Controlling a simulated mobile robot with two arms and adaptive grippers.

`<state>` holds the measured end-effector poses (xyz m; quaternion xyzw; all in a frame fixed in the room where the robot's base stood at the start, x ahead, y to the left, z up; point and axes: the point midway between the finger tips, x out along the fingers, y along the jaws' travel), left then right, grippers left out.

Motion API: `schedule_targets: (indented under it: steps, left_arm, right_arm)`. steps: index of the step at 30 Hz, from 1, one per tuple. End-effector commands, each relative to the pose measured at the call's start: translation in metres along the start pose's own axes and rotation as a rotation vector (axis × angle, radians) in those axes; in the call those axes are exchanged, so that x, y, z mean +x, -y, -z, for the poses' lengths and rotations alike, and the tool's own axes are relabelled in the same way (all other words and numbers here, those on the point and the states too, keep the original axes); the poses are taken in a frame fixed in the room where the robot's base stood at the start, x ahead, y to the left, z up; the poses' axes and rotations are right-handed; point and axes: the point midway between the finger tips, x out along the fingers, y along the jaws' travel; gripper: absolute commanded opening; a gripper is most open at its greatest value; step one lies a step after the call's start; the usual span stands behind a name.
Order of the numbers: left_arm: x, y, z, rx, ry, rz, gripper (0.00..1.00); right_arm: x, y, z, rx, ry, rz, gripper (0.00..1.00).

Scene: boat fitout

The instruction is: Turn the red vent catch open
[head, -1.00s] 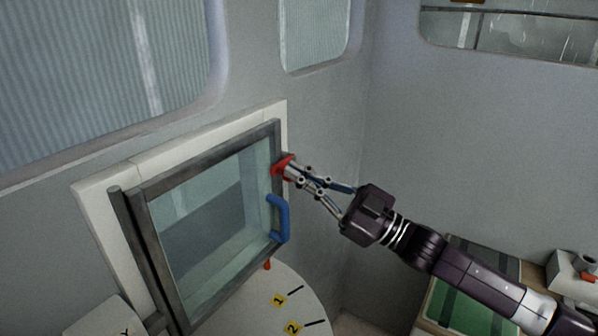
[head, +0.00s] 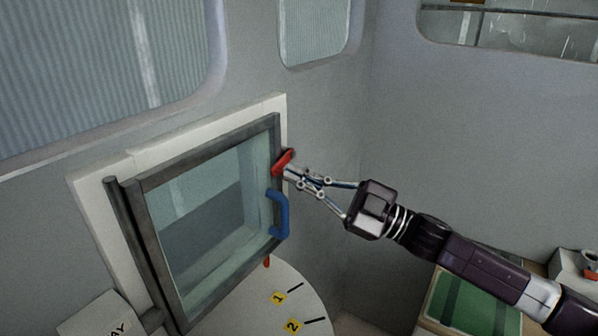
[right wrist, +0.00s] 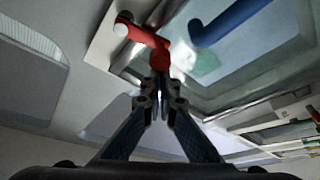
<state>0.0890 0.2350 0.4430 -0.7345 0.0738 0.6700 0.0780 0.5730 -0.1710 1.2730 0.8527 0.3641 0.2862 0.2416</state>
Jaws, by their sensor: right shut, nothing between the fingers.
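The red vent catch (head: 283,160) sits at the right edge of the vent's dark frame (head: 206,155), above the blue handle (head: 279,215). It lies slanted, its upper end to the right. My right gripper (head: 289,174) is shut and empty, its fingertips at the catch's lower side; I cannot tell if they touch. In the right wrist view the catch (right wrist: 147,42) lies just beyond the closed fingertips (right wrist: 160,84), with the blue handle (right wrist: 228,22) to its right. The glass panel stands in its frame. My left gripper is not in view.
A round white table (head: 262,312) with yellow number tags stands below the vent. A second red piece (head: 267,262) shows at the frame's lower right. Grey walls surround the vent. A green-topped box (head: 476,297) lies at lower right.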

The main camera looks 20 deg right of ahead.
Motion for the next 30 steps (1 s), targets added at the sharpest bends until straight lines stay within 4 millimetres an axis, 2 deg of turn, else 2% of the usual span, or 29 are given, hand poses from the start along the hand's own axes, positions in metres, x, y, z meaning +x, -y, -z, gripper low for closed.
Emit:
schedule_targets:
  steps: [6, 21, 25, 30]
  left_arm:
    - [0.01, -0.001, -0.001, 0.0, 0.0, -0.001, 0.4]
    - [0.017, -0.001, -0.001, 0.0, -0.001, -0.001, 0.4]
    - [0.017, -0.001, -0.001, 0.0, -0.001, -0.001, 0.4]
    - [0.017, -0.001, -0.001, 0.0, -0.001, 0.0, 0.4]
  right_arm:
    - [-0.005, 0.006, -0.012, -0.192, 0.003, 0.082, 0.0]
    - [-0.016, 0.012, -0.037, -0.628, 0.002, 0.271, 0.0]
    - [-0.019, 0.013, -0.044, -0.616, 0.001, 0.267, 0.0]
    - [-0.022, 0.009, -0.051, -0.895, 0.001, 0.386, 0.0]
